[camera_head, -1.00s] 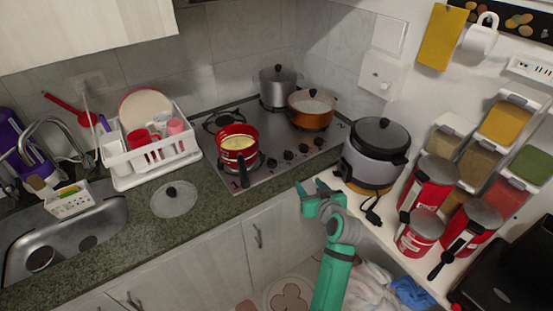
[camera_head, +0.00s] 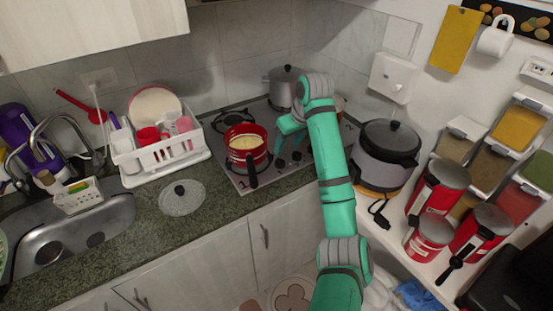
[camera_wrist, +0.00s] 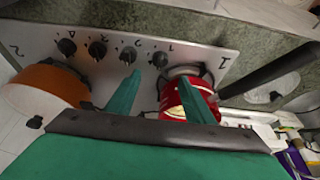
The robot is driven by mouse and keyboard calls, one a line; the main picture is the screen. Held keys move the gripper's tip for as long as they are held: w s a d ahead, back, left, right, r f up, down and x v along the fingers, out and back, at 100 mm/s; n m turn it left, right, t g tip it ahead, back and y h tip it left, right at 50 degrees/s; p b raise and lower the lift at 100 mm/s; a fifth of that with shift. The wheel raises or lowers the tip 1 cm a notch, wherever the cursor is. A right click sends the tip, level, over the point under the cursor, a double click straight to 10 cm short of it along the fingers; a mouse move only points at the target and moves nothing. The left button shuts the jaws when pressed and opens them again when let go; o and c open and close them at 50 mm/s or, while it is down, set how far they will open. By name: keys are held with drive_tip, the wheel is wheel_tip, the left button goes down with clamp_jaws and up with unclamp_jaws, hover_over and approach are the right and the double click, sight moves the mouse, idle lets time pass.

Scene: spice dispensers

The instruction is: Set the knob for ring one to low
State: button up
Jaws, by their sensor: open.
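The hob (camera_head: 238,182) has a row of dark knobs along its panel. In the wrist view the rightmost knob (camera_wrist: 160,59), beside a small "1", is in line with the gap between my fingertips. The other knobs (camera_wrist: 97,50) sit to its left. My gripper (camera_wrist: 160,78) is open and empty, with one finger on each side of that knob's line; I cannot tell whether it touches. In the head view my gripper (camera_head: 281,148) is over the hob, right of the red pot (camera_head: 245,143), and my arm hides part of the panel. The knob's pointer setting is too small to read.
The red pot's dark handle (camera_wrist: 270,72) sticks out on the right in the wrist view. An orange pot (camera_wrist: 45,88) is at left. A steel pot (camera_head: 284,88) stands behind, and a rice cooker (camera_head: 388,150) stands right of my arm.

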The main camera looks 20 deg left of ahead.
sight(281, 160)
drive_tip(key=x, duration=1)
drive_tip(key=shift+f, duration=0.35)
drive_tip(key=c, duration=1)
